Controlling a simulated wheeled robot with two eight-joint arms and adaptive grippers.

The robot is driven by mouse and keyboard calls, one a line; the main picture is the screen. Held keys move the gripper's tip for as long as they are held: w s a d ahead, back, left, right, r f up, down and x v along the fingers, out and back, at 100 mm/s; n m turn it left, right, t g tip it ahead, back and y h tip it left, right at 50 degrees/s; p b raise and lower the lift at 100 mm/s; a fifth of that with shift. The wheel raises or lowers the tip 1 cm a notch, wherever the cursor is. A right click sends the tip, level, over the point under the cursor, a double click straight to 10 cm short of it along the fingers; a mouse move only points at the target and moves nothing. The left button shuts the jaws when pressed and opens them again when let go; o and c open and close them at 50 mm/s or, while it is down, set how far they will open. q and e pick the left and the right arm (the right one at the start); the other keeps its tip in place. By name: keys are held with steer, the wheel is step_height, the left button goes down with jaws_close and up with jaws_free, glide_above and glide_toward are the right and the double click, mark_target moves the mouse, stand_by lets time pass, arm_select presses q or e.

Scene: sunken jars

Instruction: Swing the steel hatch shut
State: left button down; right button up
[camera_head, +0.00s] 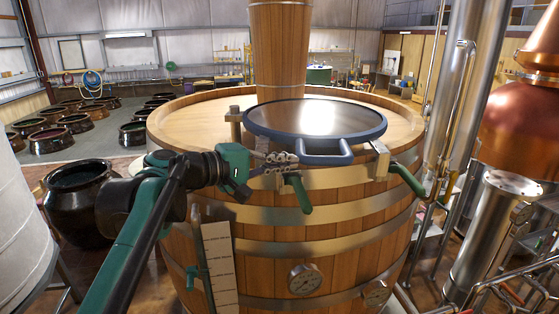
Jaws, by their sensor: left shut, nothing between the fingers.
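The steel hatch (312,117) is a round, shiny disc with a blue rim, lying nearly level on top of the wooden vat (330,210) near its front edge. I cannot tell whether it is fully seated. Its blue handle (324,158) sticks out from the front of the rim. My left gripper (281,160) is shut and empty, just left of the handle and below the front left rim. Whether it touches the hatch is unclear. My right gripper is not in view.
Green levers hang at the vat's front, one by my gripper (299,192) and one at the right (407,179). A wooden column (280,50) rises behind the hatch. Steel pipes and a copper still (520,120) stand at the right. Dark jars (75,200) fill the left floor.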

arm_select(q)
steer(key=x, duration=0.3)
steer(key=r+x, duration=0.1)
steer(key=x, duration=0.3)
steer(key=r+x, duration=0.1)
steer(key=x, duration=0.2)
steer(key=shift+w+d+f, duration=0.1)
steer(key=shift+w+d, duration=0.15)
steer(key=shift+d, duration=0.2)
steer(key=shift+s+p, duration=0.1)
steer(key=shift+p, duration=0.35)
